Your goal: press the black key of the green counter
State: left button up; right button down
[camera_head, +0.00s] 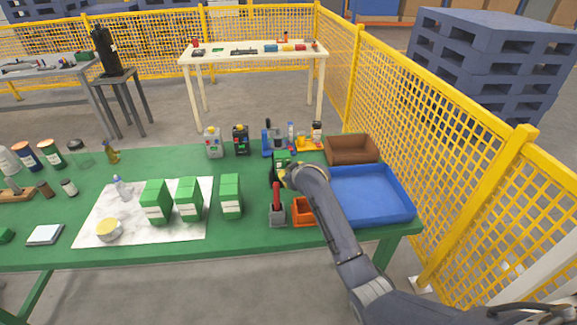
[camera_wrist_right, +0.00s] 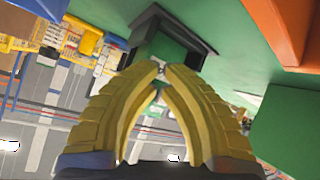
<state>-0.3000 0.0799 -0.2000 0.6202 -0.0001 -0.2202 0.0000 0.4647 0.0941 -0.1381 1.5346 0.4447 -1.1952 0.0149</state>
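The green counter (camera_head: 281,157) stands near the back right of the green table, partly hidden by my right gripper. In the right wrist view a green block with dark edges (camera_wrist_right: 166,46), which looks like the counter, lies just beyond the fingertips. Its black key cannot be made out. My right gripper (camera_head: 284,172) has yellow fingers. In the right wrist view its tips (camera_wrist_right: 161,73) come together with nothing visible between them. They are at or very close to the counter; I cannot tell whether they touch it. My left gripper is not in view.
A blue tray (camera_head: 372,207) and brown bin (camera_head: 352,150) lie to the right. An orange bin (camera_head: 302,212) and a red-handled grey device (camera_head: 277,211) stand in front. Green boxes (camera_head: 231,196) stand left, some on a white mat (camera_head: 98,222). Small devices (camera_head: 241,141) line the back.

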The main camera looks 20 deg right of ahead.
jog(key=shift+w, duration=0.25)
jog(key=shift+s, duration=0.15)
dwell(0.5)
jog(key=shift+s+a, duration=0.15)
jog(key=shift+s, duration=0.6)
jog(key=shift+s, duration=0.1)
jog(key=shift+s+a, duration=0.2)
jog(key=shift+s, duration=1)
jog(key=shift+s+a, duration=0.15)
jog(key=shift+s, duration=1.05)
